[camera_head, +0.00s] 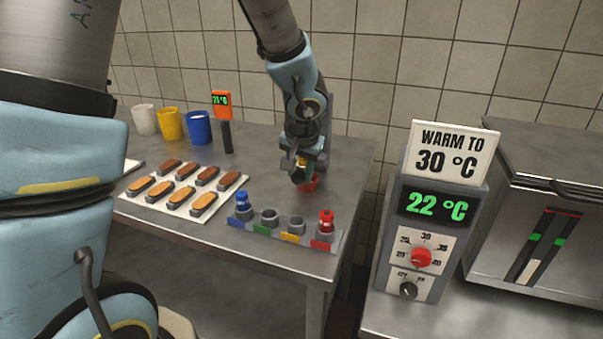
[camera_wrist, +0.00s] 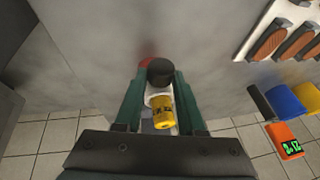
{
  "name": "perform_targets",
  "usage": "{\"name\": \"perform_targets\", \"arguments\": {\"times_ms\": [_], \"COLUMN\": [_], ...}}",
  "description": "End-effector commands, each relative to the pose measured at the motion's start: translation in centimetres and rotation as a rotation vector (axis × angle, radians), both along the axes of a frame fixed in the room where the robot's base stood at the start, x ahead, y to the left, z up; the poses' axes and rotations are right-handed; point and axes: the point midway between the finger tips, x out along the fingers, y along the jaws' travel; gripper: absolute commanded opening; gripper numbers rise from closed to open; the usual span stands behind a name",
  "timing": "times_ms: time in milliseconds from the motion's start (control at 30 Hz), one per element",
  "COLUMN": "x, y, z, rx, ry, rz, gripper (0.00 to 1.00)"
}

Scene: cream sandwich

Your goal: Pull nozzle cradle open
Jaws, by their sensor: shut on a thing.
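My gripper (camera_head: 303,168) is at the back of the steel table, in front of a grey upright. In the wrist view my gripper (camera_wrist: 161,78) has its green fingers on either side of a dark round knob (camera_wrist: 160,70), and is shut on it. A yellow cylinder with dark markings (camera_wrist: 162,114) lies between the fingers, nearer the palm; yellow also shows at my gripper in the head view. A red part (camera_head: 308,186) shows just below the fingers. I cannot make out the nozzle cradle clearly; the fingers hide much of this spot.
A rack (camera_head: 281,237) with coloured bases stands in front, holding a blue nozzle (camera_head: 242,202) and a red nozzle (camera_head: 326,221). A white tray of biscuits (camera_head: 170,206) lies left. Several cups stand behind it. A warmer reading 22 °C (camera_head: 433,205) stands right.

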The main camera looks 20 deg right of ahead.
Motion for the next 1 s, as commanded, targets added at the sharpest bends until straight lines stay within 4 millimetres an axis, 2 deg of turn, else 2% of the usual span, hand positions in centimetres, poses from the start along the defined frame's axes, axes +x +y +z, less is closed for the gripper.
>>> {"name": "perform_targets", "arguments": {"times_ms": [33,267,600,633,867,1000], "x": [-0.4,-2.1,-2.3,-2.3,-2.3,-2.3], "y": [0.4,2.0,2.1,2.1,2.2,2.2], "z": [-0.5,-0.2,0.0,0.0,0.0,0.0], "rx": [-0.003,-0.002,-0.001,-0.001,-0.001,-0.001], "ry": [-0.004,-0.004,-0.001,-0.001,-0.001,-0.001], "rz": [0.000,0.000,0.001,0.001,0.001,0.001], "gripper": [0.00,0.00,0.00,0.41,0.67,0.69]}}
